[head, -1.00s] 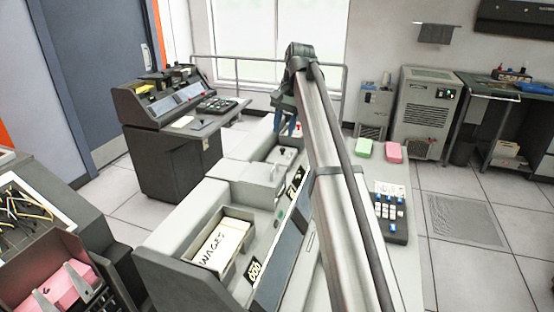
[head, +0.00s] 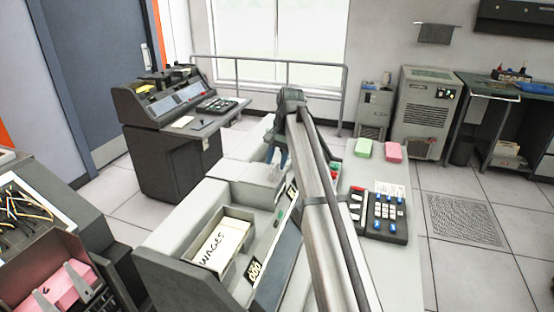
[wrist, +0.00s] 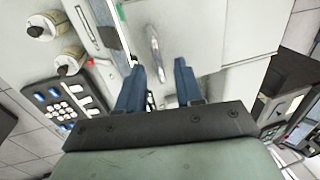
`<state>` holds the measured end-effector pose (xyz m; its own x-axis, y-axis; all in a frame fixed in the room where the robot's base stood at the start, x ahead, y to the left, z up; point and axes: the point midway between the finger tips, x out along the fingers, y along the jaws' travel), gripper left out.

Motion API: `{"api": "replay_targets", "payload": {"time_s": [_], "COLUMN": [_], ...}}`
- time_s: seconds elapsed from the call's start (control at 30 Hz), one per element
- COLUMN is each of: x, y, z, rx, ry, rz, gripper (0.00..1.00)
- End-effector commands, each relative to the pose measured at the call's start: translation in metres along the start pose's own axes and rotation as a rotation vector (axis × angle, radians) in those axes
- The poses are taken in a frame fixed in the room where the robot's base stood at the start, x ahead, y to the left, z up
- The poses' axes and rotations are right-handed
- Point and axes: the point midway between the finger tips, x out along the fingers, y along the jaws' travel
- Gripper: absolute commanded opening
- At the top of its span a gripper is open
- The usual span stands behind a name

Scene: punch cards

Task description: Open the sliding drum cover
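The drum cover appears to be the light grey box-like lid (head: 250,172) in the middle of the long grey machine in the head view. In the wrist view a pale grey panel (wrist: 215,30) carries a shiny metal bar handle (wrist: 154,45). My gripper (head: 277,155) is above this part of the machine, fingers pointing down. In the wrist view its two blue fingers (wrist: 158,72) are apart with nothing between them. The handle lies just beyond the fingertips, roughly in line with the gap; contact cannot be told. My arm hides part of the machine.
A tray of cards marked WAGES (head: 222,245) sits in the machine's near end. Two cream cylinders (wrist: 68,62) show in the wrist view. A dark console (head: 165,130) stands behind left.

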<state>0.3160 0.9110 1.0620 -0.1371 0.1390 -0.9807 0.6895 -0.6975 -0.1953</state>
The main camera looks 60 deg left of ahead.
Motion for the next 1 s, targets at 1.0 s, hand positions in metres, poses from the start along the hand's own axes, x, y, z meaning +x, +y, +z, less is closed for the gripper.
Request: {"api": "replay_targets", "payload": {"time_s": [1.0], "x": [-0.0005], "y": [0.0001], "z": [0.0001], "rx": [0.0], "ry": [0.0], "rz": [0.0], "gripper": [0.0]}}
